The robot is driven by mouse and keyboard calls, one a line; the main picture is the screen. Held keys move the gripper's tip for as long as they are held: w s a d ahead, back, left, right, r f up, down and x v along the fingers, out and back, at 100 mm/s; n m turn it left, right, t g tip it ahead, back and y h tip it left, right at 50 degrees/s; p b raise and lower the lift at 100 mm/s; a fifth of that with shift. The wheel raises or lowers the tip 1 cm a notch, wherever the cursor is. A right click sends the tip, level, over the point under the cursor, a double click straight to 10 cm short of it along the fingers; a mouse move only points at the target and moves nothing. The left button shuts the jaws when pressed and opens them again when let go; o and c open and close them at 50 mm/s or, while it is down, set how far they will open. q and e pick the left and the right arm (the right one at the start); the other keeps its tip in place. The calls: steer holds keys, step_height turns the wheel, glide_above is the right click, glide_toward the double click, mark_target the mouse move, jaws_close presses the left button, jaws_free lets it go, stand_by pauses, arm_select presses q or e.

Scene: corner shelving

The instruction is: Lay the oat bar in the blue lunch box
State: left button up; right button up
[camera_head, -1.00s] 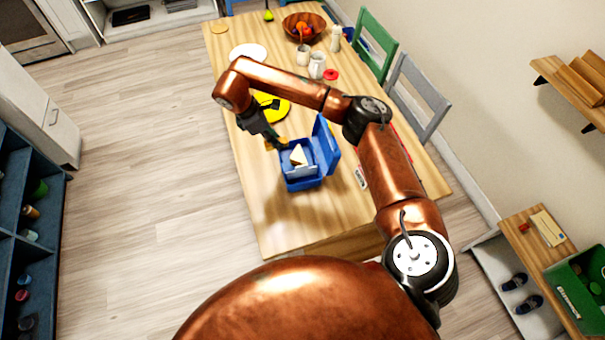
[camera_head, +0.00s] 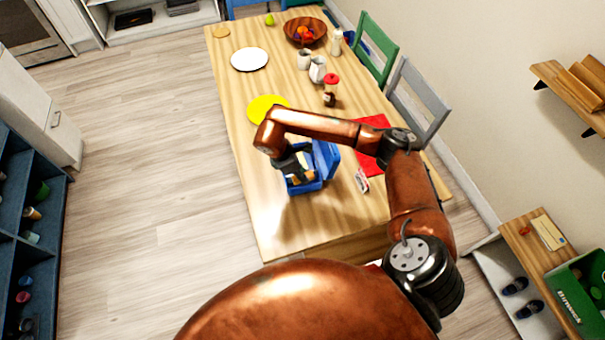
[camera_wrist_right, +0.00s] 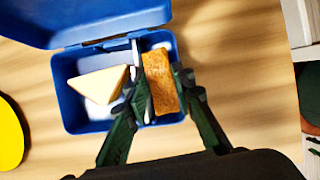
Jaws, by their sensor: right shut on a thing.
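The blue lunch box (camera_head: 326,160) stands open on the wooden table, its lid raised; the wrist view shows it from above (camera_wrist_right: 62,100). A pale triangular sandwich (camera_wrist_right: 98,84) lies in its left compartment in that view. My right gripper (camera_head: 301,178) is down at the box. In the wrist view its fingers (camera_wrist_right: 165,88) are shut on the brown oat bar (camera_wrist_right: 160,78), one on each side. The bar is over or in the right compartment, beside the divider; I cannot tell if it touches the bottom. My left gripper is out of view.
A yellow plate (camera_head: 266,108) and a white plate (camera_head: 249,59) lie on the table beyond the box. A red mat (camera_head: 369,150) is to its right. A red-capped jar (camera_head: 330,92), mugs and a fruit bowl (camera_head: 304,28) stand farther back.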

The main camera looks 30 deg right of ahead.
steer(key=shift+f, duration=0.6)
steer(key=o, duration=0.6)
steer(key=shift+o, duration=0.2)
steer(key=p+v, duration=0.1)
steer(key=v, duration=1.2)
steer(key=shift+r, duration=0.15)
steer(key=shift+d, duration=0.1)
